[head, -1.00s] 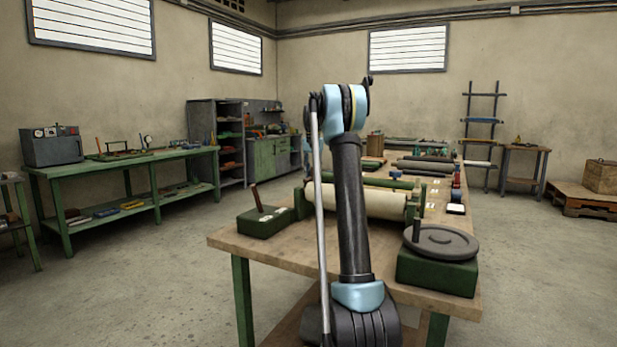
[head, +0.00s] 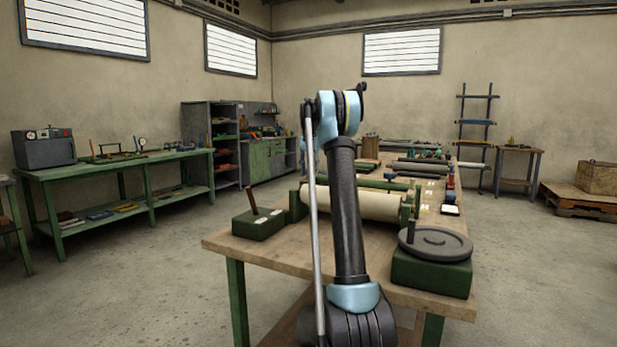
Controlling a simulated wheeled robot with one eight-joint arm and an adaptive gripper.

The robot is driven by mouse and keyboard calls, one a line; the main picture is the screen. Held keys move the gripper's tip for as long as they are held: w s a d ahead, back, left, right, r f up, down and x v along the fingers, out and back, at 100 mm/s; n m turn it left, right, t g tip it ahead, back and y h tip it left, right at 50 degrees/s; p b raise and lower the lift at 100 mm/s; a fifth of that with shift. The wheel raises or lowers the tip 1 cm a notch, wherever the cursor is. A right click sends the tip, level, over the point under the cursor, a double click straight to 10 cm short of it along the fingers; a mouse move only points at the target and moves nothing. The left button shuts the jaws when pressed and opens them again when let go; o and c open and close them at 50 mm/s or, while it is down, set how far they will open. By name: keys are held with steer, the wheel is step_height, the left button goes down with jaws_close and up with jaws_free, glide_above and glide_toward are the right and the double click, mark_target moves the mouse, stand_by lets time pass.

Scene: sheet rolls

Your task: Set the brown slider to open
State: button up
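A green box with an upright brown handle (head: 252,197) stands at the near left corner of the wooden table (head: 232,244). The handle leans slightly to the left. It may be the brown slider, but I cannot tell for sure, and no marking for open can be read. My arm (head: 346,210) rises in front of the table, with its elbow joint (head: 338,112) at the top. My gripper is not visible; the part of the arm beyond the elbow is hidden behind it.
A cream roll (head: 375,205) lies in a green frame behind the box. A green block with a dark handwheel (head: 436,243) sits at the near right corner. Several more rolls lie farther back. A green workbench (head: 100,171) stands left, with clear floor between.

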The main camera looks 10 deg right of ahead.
step_height(320, 180, up, 10)
steer(key=shift+w+r, duration=0.1)
steer(key=shift+r, duration=0.15)
stand_by(0.5)
